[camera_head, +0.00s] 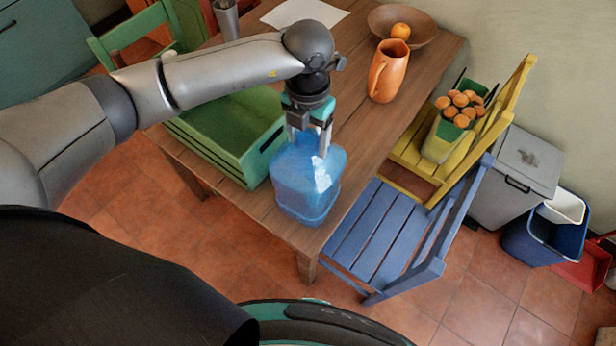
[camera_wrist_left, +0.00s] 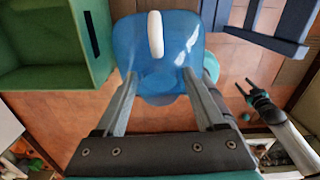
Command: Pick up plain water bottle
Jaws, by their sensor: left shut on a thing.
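The plain water bottle (camera_head: 306,180) is a large translucent blue jug at the near corner of the wooden table. My left gripper (camera_head: 308,133) points down at its top and is shut on it. In the left wrist view the bottle (camera_wrist_left: 150,55), with a white handle on top, sits between the fingers of the left gripper (camera_wrist_left: 157,75). Whether its base touches the table is hard to tell. My right gripper (camera_wrist_left: 246,90) shows small and dark at the right of the left wrist view, with its fingers apart and empty.
A green crate (camera_head: 215,165) stands close to the left of the bottle on the table (camera_head: 345,120). An orange jug (camera_head: 388,72) and a wooden bowl (camera_head: 420,30) with an orange fruit stand farther back. A blue chair (camera_head: 375,235) and a yellow chair (camera_head: 410,155) line the right side.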

